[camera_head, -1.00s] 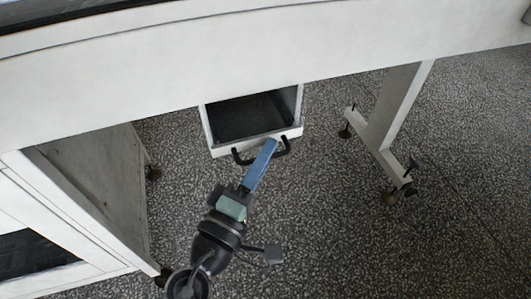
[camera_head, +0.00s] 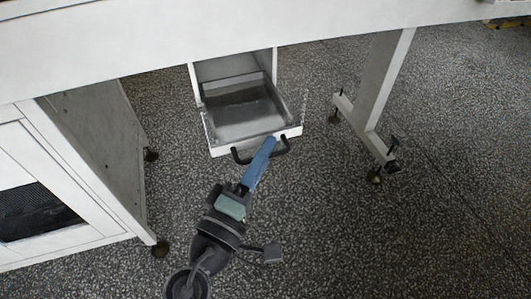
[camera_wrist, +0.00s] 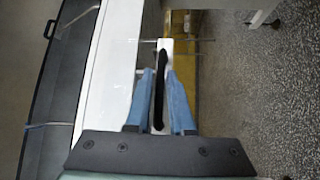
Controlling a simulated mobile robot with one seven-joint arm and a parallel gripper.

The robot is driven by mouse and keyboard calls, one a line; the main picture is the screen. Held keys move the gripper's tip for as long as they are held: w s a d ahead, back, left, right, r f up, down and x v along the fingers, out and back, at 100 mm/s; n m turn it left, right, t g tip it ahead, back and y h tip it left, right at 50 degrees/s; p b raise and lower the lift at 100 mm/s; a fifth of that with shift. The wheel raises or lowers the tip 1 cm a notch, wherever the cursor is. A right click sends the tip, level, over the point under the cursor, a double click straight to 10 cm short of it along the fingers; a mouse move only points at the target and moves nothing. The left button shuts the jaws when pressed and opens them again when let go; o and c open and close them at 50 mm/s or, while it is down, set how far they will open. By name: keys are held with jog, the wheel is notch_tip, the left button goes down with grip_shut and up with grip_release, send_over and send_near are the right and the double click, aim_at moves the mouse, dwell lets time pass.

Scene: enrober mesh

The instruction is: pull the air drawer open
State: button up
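The air drawer (camera_head: 242,118) is a shallow grey tray with a white front, under the long white table. It stands partly out of its white housing (camera_head: 235,66), with its inside floor showing. A black U-shaped handle (camera_head: 284,146) juts from its front. My gripper (camera_head: 269,142) has blue fingers that reach the middle of the handle. The exact contact is hard to make out.
The white table edge (camera_head: 300,32) runs across above the drawer. A white cabinet (camera_head: 90,180) on feet stands at left. A white table leg (camera_head: 377,90) with dark feet stands at right. The speckled floor (camera_head: 350,240) in front is clear.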

jog(key=shift+o, duration=1.2)
jog(key=shift+s, duration=0.1)
jog(key=p+v, duration=0.1)
jog(key=v, duration=1.2)
jog(key=shift+f, duration=0.1)
